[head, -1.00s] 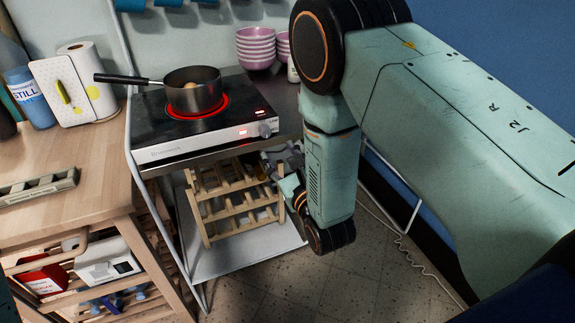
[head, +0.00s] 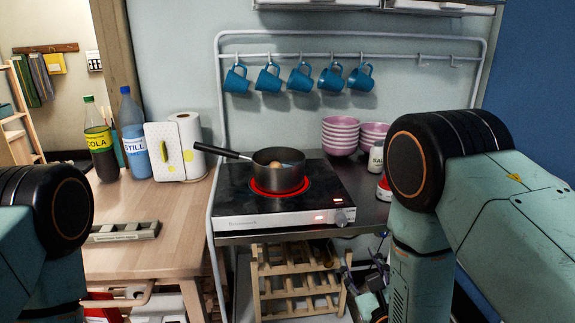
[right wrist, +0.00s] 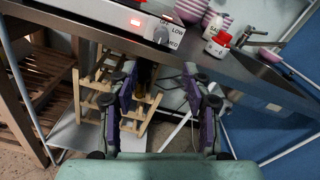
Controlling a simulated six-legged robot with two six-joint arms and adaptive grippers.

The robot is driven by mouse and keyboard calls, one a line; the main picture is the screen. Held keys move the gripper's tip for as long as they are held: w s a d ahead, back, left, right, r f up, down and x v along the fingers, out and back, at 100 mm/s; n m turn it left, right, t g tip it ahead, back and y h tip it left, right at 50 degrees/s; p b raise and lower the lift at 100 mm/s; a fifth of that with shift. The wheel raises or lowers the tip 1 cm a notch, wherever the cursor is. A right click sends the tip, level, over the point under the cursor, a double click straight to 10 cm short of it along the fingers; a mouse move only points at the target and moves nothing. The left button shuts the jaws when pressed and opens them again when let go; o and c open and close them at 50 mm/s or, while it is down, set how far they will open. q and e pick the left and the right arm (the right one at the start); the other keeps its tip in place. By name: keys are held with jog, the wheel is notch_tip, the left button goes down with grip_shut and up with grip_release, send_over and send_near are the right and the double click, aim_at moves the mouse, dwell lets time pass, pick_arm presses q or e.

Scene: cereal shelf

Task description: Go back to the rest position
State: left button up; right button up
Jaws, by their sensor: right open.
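My right gripper (head: 364,274) hangs low at the right, below counter height, beside the wooden rack (head: 290,283) under the hot plate. In the right wrist view the same gripper (right wrist: 162,88) is open, its two dark purple-grey fingers apart with nothing held between them. The rack (right wrist: 88,95) stands behind and left of the fingers there. My right arm is bent down on the right of the head view. Part of my left arm shows at the left edge, but its gripper is out of view.
A pot (head: 278,177) with something roundish inside sits on the glowing hot plate (head: 235,195). Pink bowls (head: 341,135) and a white shaker (head: 376,158) stand right of it. Blue mugs (head: 302,78) hang behind. Bottles (head: 134,140) and a paper-towel roll (head: 190,145) stand on the wooden table (head: 180,240).

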jog(key=s+d+f+n+g, duration=0.2)
jog(key=s+f+n+g, duration=0.75)
jog(key=f+n, duration=0.8)
jog(key=s+f+n+g+b, duration=0.1)
jog(key=s+f+n+g, duration=0.2)
jog(key=s+n, duration=0.4)
jog(key=s+d+f+n+g+b, duration=0.1)
jog(key=s+n+g, duration=0.4)
jog(key=s, duration=1.3)
notch_tip(320, 180, down, 2)
jog(key=shift+f+n+h+b, duration=0.1)
jog(key=shift+n+h+b, duration=0.3)
jog(key=shift+n, duration=0.55)
